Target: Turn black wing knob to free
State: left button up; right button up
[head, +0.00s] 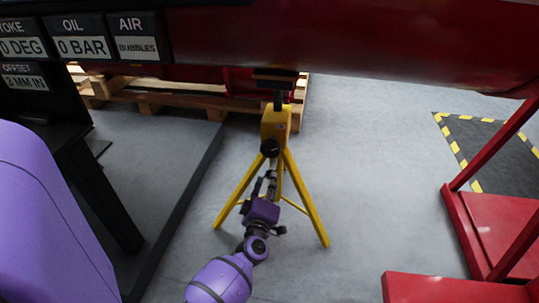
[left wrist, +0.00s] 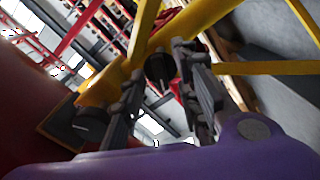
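A black knob (head: 270,147) sits on the front of a yellow tripod stand (head: 274,124), below its yellow head block. My left gripper (head: 265,178) is just below and in front of the knob, its fingers pointing up toward it. In the left wrist view the two fingers of my left gripper (left wrist: 158,62) are spread apart. The dark round knob (left wrist: 160,68) shows in the gap between the fingertips; I cannot tell whether they touch it. The knob's wing shape is not clear in the head view. My right gripper is not in view.
A large red cylinder (head: 350,45) runs across above the stand. Gauge panels reading OIL (head: 82,47) and AIR (head: 137,47) hang at upper left. Wooden pallets (head: 160,98) lie behind. Red steel frames (head: 450,288) stand at right. The grey floor right of the tripod is clear.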

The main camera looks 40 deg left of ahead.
pick_arm(q)
jog(key=v, duration=0.7)
jog(key=shift+d, duration=0.1)
